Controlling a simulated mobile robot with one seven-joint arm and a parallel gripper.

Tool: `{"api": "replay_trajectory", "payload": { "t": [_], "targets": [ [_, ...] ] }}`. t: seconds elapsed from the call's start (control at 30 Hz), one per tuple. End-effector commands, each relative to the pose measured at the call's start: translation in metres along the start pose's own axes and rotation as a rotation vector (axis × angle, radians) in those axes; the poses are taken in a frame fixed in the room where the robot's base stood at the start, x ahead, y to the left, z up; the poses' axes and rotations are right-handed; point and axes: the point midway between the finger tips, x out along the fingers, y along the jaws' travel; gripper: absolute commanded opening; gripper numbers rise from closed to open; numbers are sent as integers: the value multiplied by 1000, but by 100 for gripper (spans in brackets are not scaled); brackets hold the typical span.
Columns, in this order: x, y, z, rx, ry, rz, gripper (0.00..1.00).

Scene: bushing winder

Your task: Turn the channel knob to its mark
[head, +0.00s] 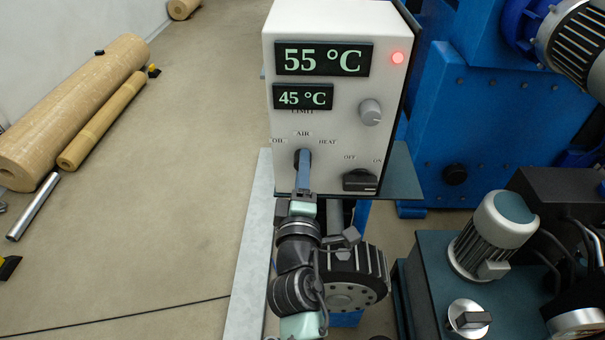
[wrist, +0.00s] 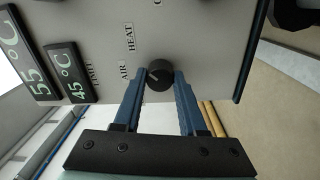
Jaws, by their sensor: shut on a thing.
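The channel knob (wrist: 158,76) is a round black knob on the front of the pale control box (head: 330,130). The labels OIL, AIR and HEAT sit around it in the head view; in the wrist view AIR and HEAT show. A short light line on its face points roughly toward the AIR side; its exact angle is hard to tell. My gripper (wrist: 160,82) has its two blue fingers shut on the channel knob, one on each side. In the head view my gripper (head: 303,163) reaches up to the box and hides most of the knob.
On the box are displays reading 55 °C (head: 323,59) and 45 °C (head: 303,97), a grey limit knob (head: 370,112), a black OFF/ON switch (head: 360,180) and a lit red lamp (head: 397,57). Blue machinery (head: 465,120) stands right; rolls (head: 75,110) lie left.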

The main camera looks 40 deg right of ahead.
Motion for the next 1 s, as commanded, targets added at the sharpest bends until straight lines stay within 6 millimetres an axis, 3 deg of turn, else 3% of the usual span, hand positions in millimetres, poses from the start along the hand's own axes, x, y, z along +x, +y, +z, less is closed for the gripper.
{"api": "replay_trajectory", "payload": {
  "t": [0.33,0.83,0.87,1.0],
  "targets": [
    [0,-2,0,123,-4,-2,0],
    [0,-1,0,140,-5,-3,0],
    [0,-1,0,140,-5,-3,44],
    [0,-1,0,139,-5,-2,70]
  ]
}}
